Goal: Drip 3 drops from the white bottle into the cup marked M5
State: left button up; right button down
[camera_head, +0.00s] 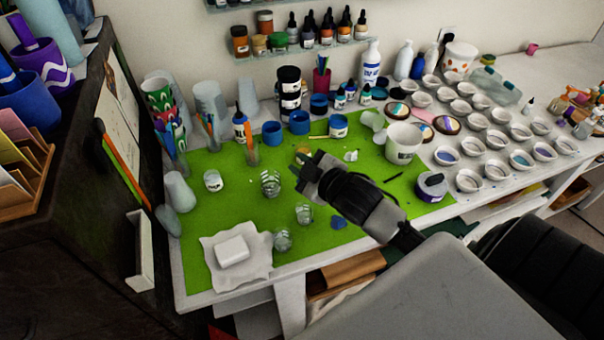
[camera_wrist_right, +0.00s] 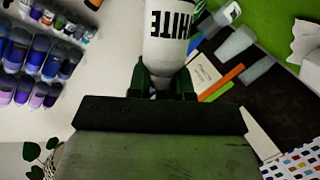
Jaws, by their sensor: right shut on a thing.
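My right gripper (camera_head: 309,172) is above the green mat (camera_head: 345,243), near its middle. In the right wrist view the right gripper (camera_wrist_right: 163,82) is shut on a white bottle (camera_wrist_right: 166,50), whose label reads "WHITE". The bottle's far end is cut off by the frame edge, and I cannot make it out in the head view. Clear cups stand on the mat to the left of and below the gripper: one (camera_head: 270,184), another (camera_head: 304,213) and a third (camera_head: 283,239). I cannot read an M5 mark on any of them. My left gripper is out of view.
A white tub (camera_head: 403,143) stands right of the gripper. Blue jars (camera_head: 299,122) and bottles line the back. A white block (camera_head: 231,250) lies on a cloth at front left. Many small white dishes (camera_head: 468,180) fill the right side. The mat's front strip is mostly clear.

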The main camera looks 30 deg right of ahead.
notch_tip(320, 180, down, 5)
jog(key=n+t+b, duration=0.1)
jog(key=n+b, duration=0.3)
jog(key=b, duration=0.1)
jog(key=n+t+b, duration=0.2)
jog(key=n+b, duration=0.2)
jog(key=b, duration=0.1)
jog(key=n+t+b, duration=0.2)
jog(key=n+b, duration=0.2)
jog(key=b, duration=0.2)
jog(key=shift+d, duration=0.1)
jog(key=shift+n+y+b, duration=0.4)
jog(key=shift+n+b, duration=0.25)
jog(key=shift+n, duration=0.35)
jog(key=shift+r, duration=0.15)
dwell(1.8)
